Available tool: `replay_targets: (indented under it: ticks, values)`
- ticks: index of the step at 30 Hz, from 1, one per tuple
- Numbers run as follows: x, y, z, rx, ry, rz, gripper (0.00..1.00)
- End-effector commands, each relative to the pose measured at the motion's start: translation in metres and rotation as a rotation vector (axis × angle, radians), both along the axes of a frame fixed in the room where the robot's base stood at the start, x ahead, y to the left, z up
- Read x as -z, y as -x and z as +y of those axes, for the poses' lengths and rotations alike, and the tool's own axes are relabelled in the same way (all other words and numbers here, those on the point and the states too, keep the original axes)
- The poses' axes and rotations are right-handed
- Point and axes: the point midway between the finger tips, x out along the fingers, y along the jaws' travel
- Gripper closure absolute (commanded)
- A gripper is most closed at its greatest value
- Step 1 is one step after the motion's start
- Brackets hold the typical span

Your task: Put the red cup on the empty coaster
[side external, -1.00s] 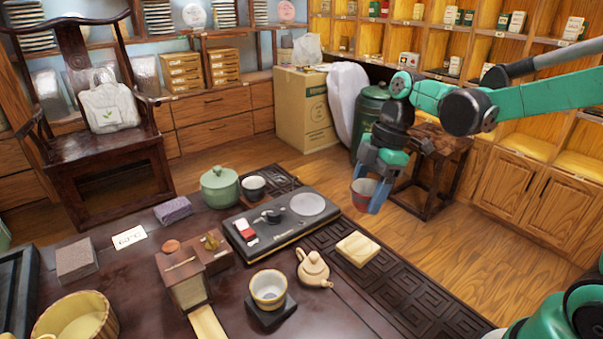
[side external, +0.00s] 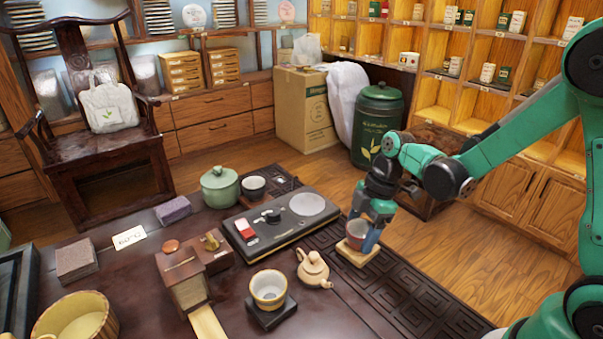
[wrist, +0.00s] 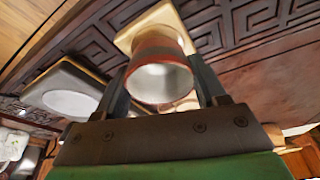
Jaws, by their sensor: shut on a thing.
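The red cup (side external: 356,230) is upright between the fingers of my gripper (side external: 364,238), which is shut on it. The cup is at the pale wooden square coaster (side external: 359,258), over it or resting on it; I cannot tell whether its base touches. The coaster holds nothing else. In the wrist view the red cup (wrist: 158,50) shows its pale inside, with a finger of my gripper (wrist: 160,84) on each side. The pale coaster (wrist: 168,14) shows just beyond the cup's base.
A cream teapot (side external: 313,268) stands left of the coaster. A yellow-white cup (side external: 268,288) sits on a dark square coaster (side external: 270,317). A black appliance (side external: 278,222) lies behind, with a green pot (side external: 219,187) farther left. The carved tray (side external: 420,300) is clear in front.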

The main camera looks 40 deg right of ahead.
Motion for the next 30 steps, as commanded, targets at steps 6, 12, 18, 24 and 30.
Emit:
replay_targets:
  ticks: [6, 12, 18, 24, 30]
  values:
    - [0.003, 0.000, 0.000, 0.000, 0.000, 0.000, 0.10]
    - [0.003, 0.000, 0.000, 0.000, 0.000, 0.000, 0.04]
    - [0.000, 0.000, 0.000, 0.000, 0.000, 0.000, 0.04]
    - [-0.023, 0.002, -0.006, 0.001, 0.000, 0.000, 0.04]
    - [-0.061, 0.006, -0.016, 0.002, 0.000, 0.001, 0.04]
